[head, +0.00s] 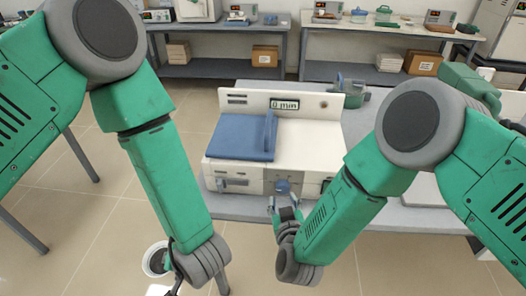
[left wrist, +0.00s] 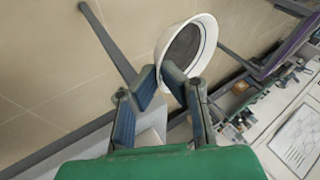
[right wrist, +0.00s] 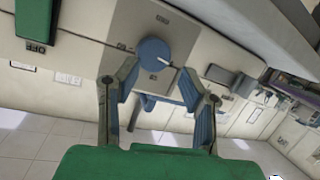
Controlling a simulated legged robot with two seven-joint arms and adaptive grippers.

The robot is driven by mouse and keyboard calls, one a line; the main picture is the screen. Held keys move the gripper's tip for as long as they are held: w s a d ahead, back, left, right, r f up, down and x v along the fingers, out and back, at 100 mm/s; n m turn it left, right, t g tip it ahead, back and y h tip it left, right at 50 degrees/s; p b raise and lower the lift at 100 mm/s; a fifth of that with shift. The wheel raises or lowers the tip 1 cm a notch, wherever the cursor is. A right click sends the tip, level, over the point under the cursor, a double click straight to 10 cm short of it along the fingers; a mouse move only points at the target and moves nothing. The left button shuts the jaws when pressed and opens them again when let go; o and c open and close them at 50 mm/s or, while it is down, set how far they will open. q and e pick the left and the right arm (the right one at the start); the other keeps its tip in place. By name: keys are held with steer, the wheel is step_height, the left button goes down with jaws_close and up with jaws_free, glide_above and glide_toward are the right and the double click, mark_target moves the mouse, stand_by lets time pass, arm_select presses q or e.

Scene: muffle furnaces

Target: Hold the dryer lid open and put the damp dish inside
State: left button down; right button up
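The dryer (head: 310,147) is a white box on a bench with a blue lid (head: 238,138) lying over the left of its top, a narrow blue piece rising at its right edge. A round blue knob (head: 283,187) is on its front; it also shows in the right wrist view (right wrist: 153,54). My right gripper (head: 283,206) is open and empty just in front of the knob, fingers apart (right wrist: 158,86). My left gripper (head: 172,262) is shut on the rim of a white round dish (left wrist: 206,30) with a dark grey inside, held over the floor, left of the dryer.
The grey bench (head: 395,219) runs along the dryer's front and right, with a green device (head: 355,95) behind. Tables with instruments and boxes (head: 265,55) stand along the back wall. The tiled floor (head: 75,215) is open at left, apart from table legs.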

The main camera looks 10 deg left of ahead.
mark_target(267, 132)
steer(key=w+a+r+m+t+h+p, duration=0.1)
steer(key=w+a+r+t, duration=0.15)
steer(key=r, duration=0.25)
steer(key=w+a+r+m+t+h+p, duration=0.1)
steer(key=a+r+h, duration=0.15)
steer(key=r, duration=0.35)
steer(key=shift+y, duration=0.45)
steer(key=w+b, duration=0.2)
steer(key=w, duration=0.1)
steer(key=w+b, duration=0.2)
steer(key=w, duration=0.2)
steer(key=w+b, duration=0.2)
steer(key=w, duration=0.2)
steer(key=shift+a+f+b, duration=0.35)
steer(key=shift+f+b, duration=0.05)
steer(key=shift+w+r+b, duration=0.15)
steer(key=shift+w+b, duration=0.2)
steer(key=shift+w, duration=0.25)
